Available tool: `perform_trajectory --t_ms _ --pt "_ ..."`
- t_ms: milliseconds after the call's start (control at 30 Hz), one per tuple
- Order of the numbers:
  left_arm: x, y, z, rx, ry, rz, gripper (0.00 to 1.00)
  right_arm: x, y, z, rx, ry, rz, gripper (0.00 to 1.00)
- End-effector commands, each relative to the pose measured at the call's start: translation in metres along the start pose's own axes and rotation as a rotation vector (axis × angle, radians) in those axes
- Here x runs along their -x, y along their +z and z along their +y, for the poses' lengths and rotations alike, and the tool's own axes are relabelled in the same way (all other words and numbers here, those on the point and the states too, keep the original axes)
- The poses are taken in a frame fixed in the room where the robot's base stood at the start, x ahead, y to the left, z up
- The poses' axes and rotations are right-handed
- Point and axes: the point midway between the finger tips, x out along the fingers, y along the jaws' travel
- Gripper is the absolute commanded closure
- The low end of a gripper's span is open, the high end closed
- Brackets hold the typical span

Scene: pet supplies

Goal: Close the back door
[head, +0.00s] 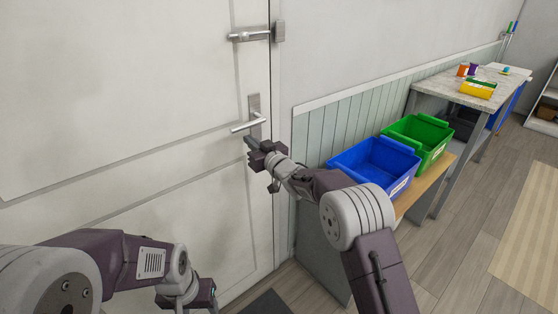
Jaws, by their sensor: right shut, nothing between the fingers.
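The white back door (90,120) fills the left of the head view and looks flush, or nearly so, with its frame. A metal lever handle (252,118) sits near its right edge, with a bolt latch (255,34) above it. My right gripper (252,143) is shut and empty, just below the lever and close to the door's face; I cannot tell whether it touches the door. My left arm is low in front of the door, and its fingertips are out of the picture.
A blue bin (375,163) and a green bin (418,140) stand on a low wooden bench (428,183) to the right, close to my right arm. A stone-topped table (440,92) is farther back. The wooden floor (465,235) on the right is clear around a beige rug (530,232).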

Motion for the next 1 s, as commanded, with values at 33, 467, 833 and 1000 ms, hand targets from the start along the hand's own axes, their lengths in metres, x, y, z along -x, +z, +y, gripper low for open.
perform_trajectory --t_ms 33,467,833,1000 --pt "-0.001 0.000 0.000 0.000 0.000 0.000 0.45 0.003 0.001 0.000 0.000 0.001 -0.003 1.00" --pt "-0.004 0.000 0.000 0.000 0.000 0.000 0.45 0.079 0.003 0.009 0.000 0.005 -0.007 1.00" --pt "-0.004 0.000 0.000 0.000 0.000 0.000 0.45 0.102 -0.003 0.015 0.005 0.012 0.003 1.00" --pt "-0.004 0.000 0.000 0.000 0.000 0.000 0.45 0.154 -0.038 0.052 -0.017 0.165 -0.021 1.00"
